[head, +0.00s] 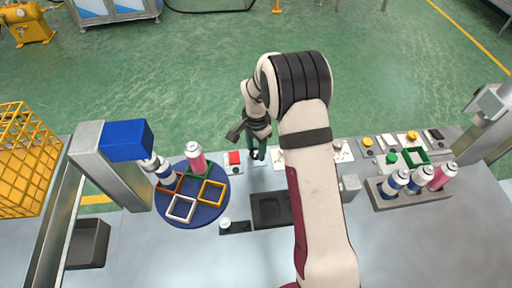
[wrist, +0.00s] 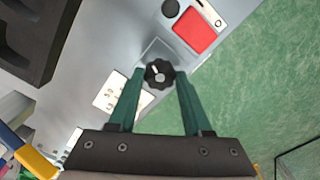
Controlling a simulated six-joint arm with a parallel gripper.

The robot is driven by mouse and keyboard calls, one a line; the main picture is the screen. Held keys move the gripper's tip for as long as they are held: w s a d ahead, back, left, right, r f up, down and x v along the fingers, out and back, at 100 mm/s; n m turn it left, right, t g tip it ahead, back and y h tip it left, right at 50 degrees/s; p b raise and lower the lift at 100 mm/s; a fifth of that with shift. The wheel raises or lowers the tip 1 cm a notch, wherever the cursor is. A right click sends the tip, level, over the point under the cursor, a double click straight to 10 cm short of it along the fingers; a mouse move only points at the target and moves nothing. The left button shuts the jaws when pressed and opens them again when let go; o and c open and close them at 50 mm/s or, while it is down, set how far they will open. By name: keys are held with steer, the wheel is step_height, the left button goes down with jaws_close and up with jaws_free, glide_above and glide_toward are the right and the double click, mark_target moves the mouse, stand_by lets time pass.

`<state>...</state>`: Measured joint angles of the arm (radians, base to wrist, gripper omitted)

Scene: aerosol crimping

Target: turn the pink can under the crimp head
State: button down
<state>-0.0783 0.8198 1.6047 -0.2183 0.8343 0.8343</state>
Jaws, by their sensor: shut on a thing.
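A pink can (head: 197,161) with a white top stands upright in the green frame of the blue turntable (head: 219,211). A blue-and-white can (head: 162,173) stands at the reddish frame, close to the crimp column. The blue crimp head (head: 126,140) sits high on that column at the left; the pink can is to its right, not under it. My gripper (head: 258,154) is at the back of the bench, right of the turntable. In the wrist view, its green fingers (wrist: 160,82) are shut on a black ribbed knob (wrist: 160,72) with a white pointer mark.
A red button (head: 235,158) lies between turntable and gripper. The yellow (head: 222,188) and white (head: 181,220) frames are empty. A black tray (head: 266,224) is in front. A rack (head: 381,204) at the right holds three cans, one pink. A yellow crate (head: 22,160) stands far left.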

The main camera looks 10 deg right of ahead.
steer(key=n, duration=0.5)
steer(key=shift+n, duration=0.3)
steer(key=n, duration=1)
steer(key=shift+n, duration=0.4)
steer(key=n, duration=0.5)
steer(key=shift+n, duration=0.3)
steer(key=shift+c, duration=1.7)
jaws_free()
steer(key=shift+r, duration=0.1)
